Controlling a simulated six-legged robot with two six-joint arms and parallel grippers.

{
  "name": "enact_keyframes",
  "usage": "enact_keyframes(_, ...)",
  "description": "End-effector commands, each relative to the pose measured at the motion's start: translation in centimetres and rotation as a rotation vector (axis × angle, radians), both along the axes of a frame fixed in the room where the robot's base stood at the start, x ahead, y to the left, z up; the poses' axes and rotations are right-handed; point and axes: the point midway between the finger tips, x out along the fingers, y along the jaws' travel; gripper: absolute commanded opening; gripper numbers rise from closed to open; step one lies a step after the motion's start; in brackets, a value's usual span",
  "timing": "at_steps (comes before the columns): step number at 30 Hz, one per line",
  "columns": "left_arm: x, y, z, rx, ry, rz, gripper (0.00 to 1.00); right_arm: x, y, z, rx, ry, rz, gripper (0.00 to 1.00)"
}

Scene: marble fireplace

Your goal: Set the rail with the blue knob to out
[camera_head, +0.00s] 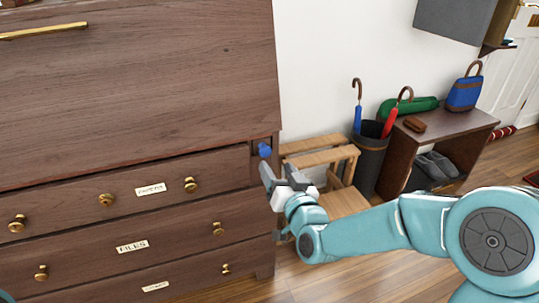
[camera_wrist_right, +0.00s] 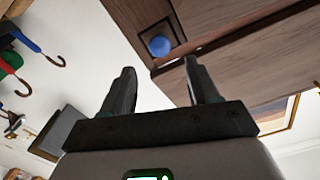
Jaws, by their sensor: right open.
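The blue knob (camera_head: 264,150) sits at the upper right corner of the wooden desk's front, beside the top drawer. It also shows in the right wrist view (camera_wrist_right: 158,46), on the small square end of the rail. The rail's end looks about level with the desk front; its length is hidden inside. My right gripper (camera_head: 275,178) is open and empty, just below and in front of the knob. In the right wrist view its fingers (camera_wrist_right: 160,78) are apart, with the knob beyond the gap and not between them. My left gripper is out of view.
The top drawer (camera_head: 75,200) has brass knobs and a label, with more drawers below. The slanted desk lid (camera_head: 130,90) above is closed. A wooden step chair (camera_head: 320,156), an umbrella stand (camera_head: 370,160) and a bench (camera_head: 440,125) stand to the right. Floor is free at front right.

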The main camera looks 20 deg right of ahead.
Motion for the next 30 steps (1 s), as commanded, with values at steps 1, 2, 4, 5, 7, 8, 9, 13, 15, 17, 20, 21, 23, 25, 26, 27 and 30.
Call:
enact_keyframes(1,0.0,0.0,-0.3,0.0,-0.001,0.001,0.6,1.2,0.1,-0.1,0.0,-0.002,-0.001,0.6)
enact_keyframes(2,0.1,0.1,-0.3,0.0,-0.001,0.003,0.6,1.8,0.1,-0.1,0.0,-0.002,-0.001,0.6)
enact_keyframes(4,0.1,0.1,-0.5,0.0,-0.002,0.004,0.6,3.2,0.1,-0.1,0.0,-0.001,0.0,0.6)
enact_keyframes(5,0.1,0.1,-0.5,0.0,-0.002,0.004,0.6,3.7,0.2,-0.1,0.0,-0.001,0.0,0.6)
enact_keyframes(7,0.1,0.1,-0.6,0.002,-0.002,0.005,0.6,4.7,0.2,-0.1,0.0,-0.001,0.0,0.6)
enact_keyframes(8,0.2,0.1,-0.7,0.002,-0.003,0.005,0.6,5.0,0.2,-0.1,0.0,-0.001,0.0,0.6)
enact_keyframes(9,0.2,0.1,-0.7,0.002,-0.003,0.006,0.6,5.4,0.2,-0.1,0.0,0.0,0.0,0.6)
enact_keyframes(13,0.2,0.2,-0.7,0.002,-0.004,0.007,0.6,6.1,0.2,0.0,0.0,-0.001,0.0,0.6)
enact_keyframes(15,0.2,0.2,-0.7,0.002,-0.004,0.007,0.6,6.3,0.2,0.0,0.0,0.0,0.0,0.6)
enact_keyframes(17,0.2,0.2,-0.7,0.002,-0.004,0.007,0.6,6.3,0.2,0.0,0.0,0.001,0.0,0.6)
enact_keyframes(20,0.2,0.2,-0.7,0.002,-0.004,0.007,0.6,6.3,0.2,0.0,0.0,0.0,0.0,0.6)
enact_keyframes(21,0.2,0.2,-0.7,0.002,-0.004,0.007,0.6,6.2,0.2,0.0,0.0,0.0,0.0,0.6)
enact_keyframes(23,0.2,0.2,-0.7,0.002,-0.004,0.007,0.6,6.2,0.2,0.0,0.0,0.0,0.0,0.4)
enact_keyframes(25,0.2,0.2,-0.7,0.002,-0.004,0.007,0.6,6.2,0.2,0.0,0.0,0.0,0.0,0.18)
enact_keyframes(26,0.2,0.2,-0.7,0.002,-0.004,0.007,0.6,6.2,0.2,0.1,0.0,0.0,0.0,0.08)
enact_keyframes(27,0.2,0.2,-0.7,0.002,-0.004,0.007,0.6,6.2,0.2,0.0,0.0,0.0,0.0,0.0)
enact_keyframes(30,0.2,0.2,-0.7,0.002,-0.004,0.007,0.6,6.2,0.2,0.0,0.0,0.0,0.0,0.0)
